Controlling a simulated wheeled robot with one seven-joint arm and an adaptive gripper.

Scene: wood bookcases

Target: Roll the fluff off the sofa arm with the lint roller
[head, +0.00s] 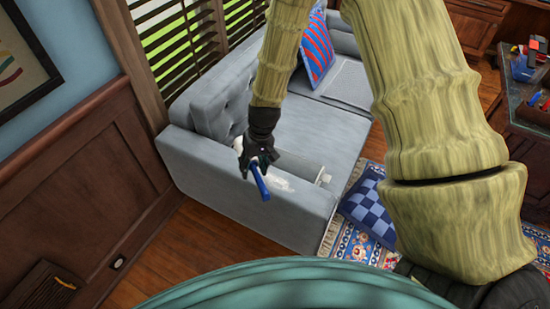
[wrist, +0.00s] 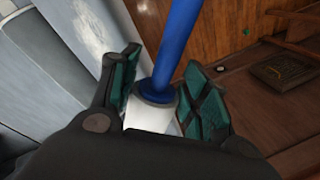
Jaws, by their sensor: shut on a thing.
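My gripper (head: 257,160) is shut on the lint roller, over the near arm of the grey sofa (head: 200,167). The roller's blue handle (head: 259,182) points down toward the camera. In the wrist view the blue handle (wrist: 178,45) rises from between my green-padded fingers (wrist: 165,95), with a white part below its collar, partly hidden by the gripper. Whitish fluff (head: 280,184) lies on the sofa arm just right of the handle. A pale patch of fluff (wrist: 92,28) also shows in the wrist view, left of the handle. I cannot tell whether the roller touches the arm.
A red and blue striped cushion (head: 318,48) sits on the sofa. A blue checkered cushion (head: 367,209) lies on the patterned rug (head: 345,243). Wood panelling (head: 75,180) stands at left. A dark-topped desk (head: 520,110) with items is at right.

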